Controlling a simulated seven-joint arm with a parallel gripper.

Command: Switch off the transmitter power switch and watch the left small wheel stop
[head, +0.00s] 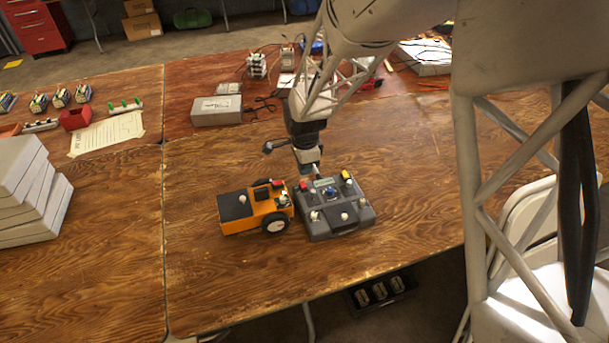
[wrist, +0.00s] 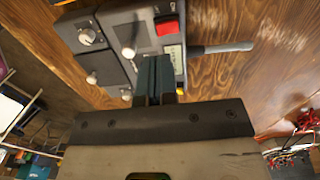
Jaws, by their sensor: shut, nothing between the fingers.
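The transmitter (head: 349,222) is a dark grey box lying on the wooden table, with a red switch (head: 303,186), a yellow part, a blue part and pale knobs on top. It also shows in the wrist view (wrist: 108,22) with its red switch (wrist: 168,28). An orange vehicle (head: 240,223) with a black top stands against its left side. One dark wheel with a pale hub (head: 277,226) faces the camera; its motion cannot be told. My gripper (head: 308,174) is shut and empty at the transmitter's far edge. Its fingertips (wrist: 155,65) are close to the panel; contact is unclear.
A grey rod (wrist: 222,47) sticks out from the transmitter. A grey metal box (head: 216,111) with cables lies farther back. Pale stacked slabs (head: 30,195) stand at the left. The table in front of the vehicle is clear up to its edge.

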